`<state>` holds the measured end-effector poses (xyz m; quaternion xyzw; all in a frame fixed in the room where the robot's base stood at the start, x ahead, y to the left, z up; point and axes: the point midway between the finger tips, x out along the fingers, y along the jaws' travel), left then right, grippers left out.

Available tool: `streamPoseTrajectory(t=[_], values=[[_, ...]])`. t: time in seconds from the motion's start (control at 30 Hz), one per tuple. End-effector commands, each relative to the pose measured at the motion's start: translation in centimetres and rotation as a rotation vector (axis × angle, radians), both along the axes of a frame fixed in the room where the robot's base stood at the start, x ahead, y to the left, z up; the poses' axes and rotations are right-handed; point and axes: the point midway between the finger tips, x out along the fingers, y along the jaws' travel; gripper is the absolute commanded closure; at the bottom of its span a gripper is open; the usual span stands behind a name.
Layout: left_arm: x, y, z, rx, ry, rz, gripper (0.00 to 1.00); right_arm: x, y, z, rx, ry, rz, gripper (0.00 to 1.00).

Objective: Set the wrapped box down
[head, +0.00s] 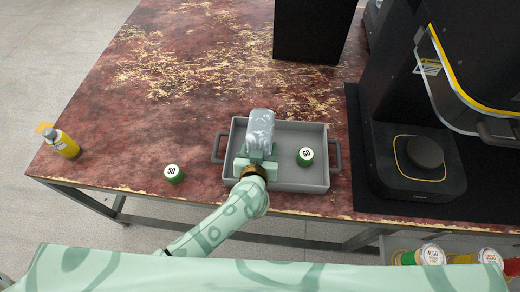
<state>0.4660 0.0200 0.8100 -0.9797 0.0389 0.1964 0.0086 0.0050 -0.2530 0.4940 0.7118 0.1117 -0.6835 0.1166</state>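The wrapped box (260,128) is a small grey-silver bundle with a crinkled surface. It is at the far end of my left gripper (257,152), which appears shut on it; the fingertips are mostly hidden by the hand and the box. Box and gripper are over the left part of a grey tray (318,174) with two side handles, the box overlapping its back rim in the picture. I cannot tell whether the box touches the tray. My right gripper is not in view.
A green can marked 60 (305,156) stands in the tray's right half. A similar can marked 50 (174,174) stands left of the tray, and a yellow bottle (63,144) at the left edge. A black machine (415,155) stands right. The worn red tabletop (165,110) is clear behind-left.

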Motion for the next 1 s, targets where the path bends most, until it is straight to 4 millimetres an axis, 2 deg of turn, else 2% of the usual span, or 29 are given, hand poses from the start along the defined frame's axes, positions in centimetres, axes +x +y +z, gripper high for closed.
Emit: streamPoseTrajectory(t=[0.33,0.37,0.4,0.43,0.77,0.87,1.0], values=[[0.1,-0.1,-0.1,-0.002,-0.003,-0.001,0.71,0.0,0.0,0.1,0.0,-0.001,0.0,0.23],[0.0,0.0,-0.1,-0.002,-0.001,0.001,0.3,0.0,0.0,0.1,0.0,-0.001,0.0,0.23],[0.0,0.0,-0.1,-0.002,-0.001,0.001,0.19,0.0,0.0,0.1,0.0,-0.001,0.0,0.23],[0.0,0.0,-0.1,-0.002,-0.002,0.001,0.17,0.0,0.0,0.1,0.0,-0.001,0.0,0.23],[0.0,0.0,0.4,-0.002,-0.003,0.001,0.17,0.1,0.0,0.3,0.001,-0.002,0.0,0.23],[-1.4,0.1,1.1,-0.002,-0.001,0.001,0.17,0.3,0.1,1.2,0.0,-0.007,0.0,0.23],[-4.4,0.3,2.6,-0.001,-0.001,-0.001,0.17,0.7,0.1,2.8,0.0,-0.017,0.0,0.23]])
